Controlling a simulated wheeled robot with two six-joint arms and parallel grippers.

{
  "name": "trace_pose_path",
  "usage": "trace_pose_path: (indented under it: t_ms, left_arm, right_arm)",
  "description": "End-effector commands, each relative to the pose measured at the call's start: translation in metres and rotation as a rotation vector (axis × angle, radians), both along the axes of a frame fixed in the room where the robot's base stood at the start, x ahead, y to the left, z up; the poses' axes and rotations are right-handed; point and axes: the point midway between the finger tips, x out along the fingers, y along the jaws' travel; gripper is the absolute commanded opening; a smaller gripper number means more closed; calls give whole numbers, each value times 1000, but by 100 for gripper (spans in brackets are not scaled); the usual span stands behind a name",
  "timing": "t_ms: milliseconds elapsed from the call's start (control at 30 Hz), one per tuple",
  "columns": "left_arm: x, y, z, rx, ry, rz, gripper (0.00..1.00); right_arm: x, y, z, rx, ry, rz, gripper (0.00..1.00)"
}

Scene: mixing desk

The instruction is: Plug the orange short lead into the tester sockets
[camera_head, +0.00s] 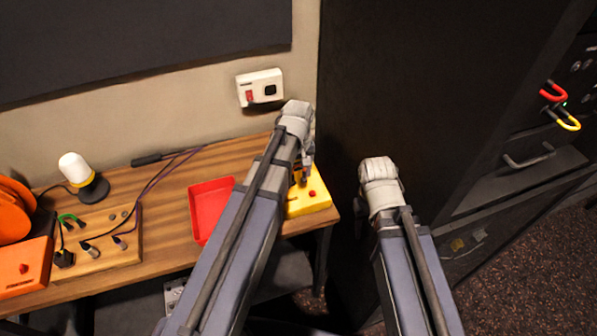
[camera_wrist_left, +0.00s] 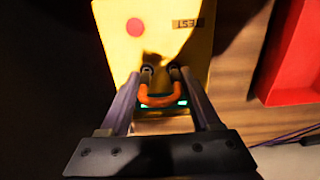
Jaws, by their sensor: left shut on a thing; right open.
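The yellow tester (camera_head: 308,203) stands at the right end of the desk, with a red button and a TEST label; it also fills the top of the left wrist view (camera_wrist_left: 118,50). My left gripper (camera_head: 304,178) is over it, shut on the orange short lead (camera_wrist_left: 160,102). The lead is a U-shaped loop whose two dark plugs point at the tester face. The sockets are hidden behind the plugs, so I cannot tell how deep they sit. A green strip glows beside the loop. My right gripper (camera_head: 364,204) is away from the desk, its fingers mostly hidden by its wrist, and open.
A red tray (camera_head: 211,208) lies left of the tester. Further left are a wooden patch box (camera_head: 98,236) with cables, a lamp (camera_head: 76,172) and an orange reel. A white switch box (camera_head: 260,88) is on the wall. A dark cabinet stands at right, with red and yellow leads.

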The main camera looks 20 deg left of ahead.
Motion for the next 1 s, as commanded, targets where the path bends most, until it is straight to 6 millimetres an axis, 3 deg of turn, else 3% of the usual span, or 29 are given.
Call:
trace_pose_path:
  t_ms: [1000]
  left_arm:
    - [0, 0, -6, 0, 0, 0, 0]
  right_arm:
    - [0, 0, -6, 0, 0, 0, 50]
